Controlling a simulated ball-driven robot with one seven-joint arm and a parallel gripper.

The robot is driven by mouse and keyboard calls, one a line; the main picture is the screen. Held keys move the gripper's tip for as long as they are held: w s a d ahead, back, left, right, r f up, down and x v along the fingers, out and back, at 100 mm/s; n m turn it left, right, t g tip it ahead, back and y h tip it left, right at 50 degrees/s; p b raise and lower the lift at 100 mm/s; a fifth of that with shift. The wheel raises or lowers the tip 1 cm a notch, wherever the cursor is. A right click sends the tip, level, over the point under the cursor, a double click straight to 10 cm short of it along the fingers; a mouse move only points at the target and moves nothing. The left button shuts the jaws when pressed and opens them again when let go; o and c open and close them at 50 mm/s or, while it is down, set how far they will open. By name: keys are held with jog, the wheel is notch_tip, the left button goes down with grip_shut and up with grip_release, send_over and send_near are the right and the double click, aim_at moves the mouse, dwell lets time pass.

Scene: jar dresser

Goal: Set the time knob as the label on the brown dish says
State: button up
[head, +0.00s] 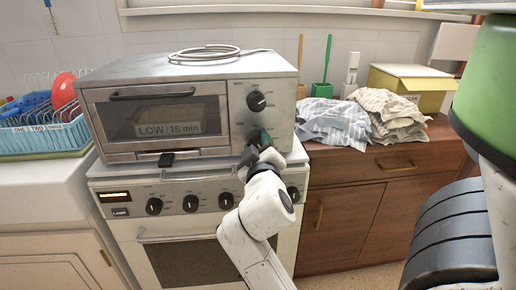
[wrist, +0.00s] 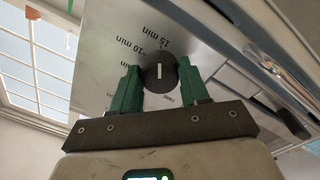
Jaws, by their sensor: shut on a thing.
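The toaster oven (head: 200,100) stands on the stove. Behind its glass door sits a dish whose label (head: 168,130) reads "LOW | 15 min"; the dish's own colour is hard to tell through the glass. The time knob (wrist: 160,72) is the dark round one on the oven's front panel, with "10 min" and "15 min" printed around it. Its white line stands about vertical in the wrist view, towards the 10 and 15 min prints. My gripper (wrist: 159,84) is shut on this knob, a green finger on each side. In the head view my gripper (head: 262,142) mostly hides the knob.
Another knob (head: 256,101) sits above on the same panel. The stove's knobs (head: 190,203) line up below my gripper. A coiled cable (head: 205,54) lies on the oven. Folded cloths (head: 335,122) and a yellow box (head: 412,88) stand on the dresser at right; a blue rack (head: 40,130) is at left.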

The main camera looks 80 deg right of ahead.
jog(key=shift+f, duration=0.15)
jog(key=o, duration=1.1)
jog(key=shift+c, duration=0.2)
jog(key=b+v, duration=0.1)
jog(key=v, duration=0.9)
jog(key=shift+s+a, duration=0.2)
jog(key=shift+a, duration=0.15)
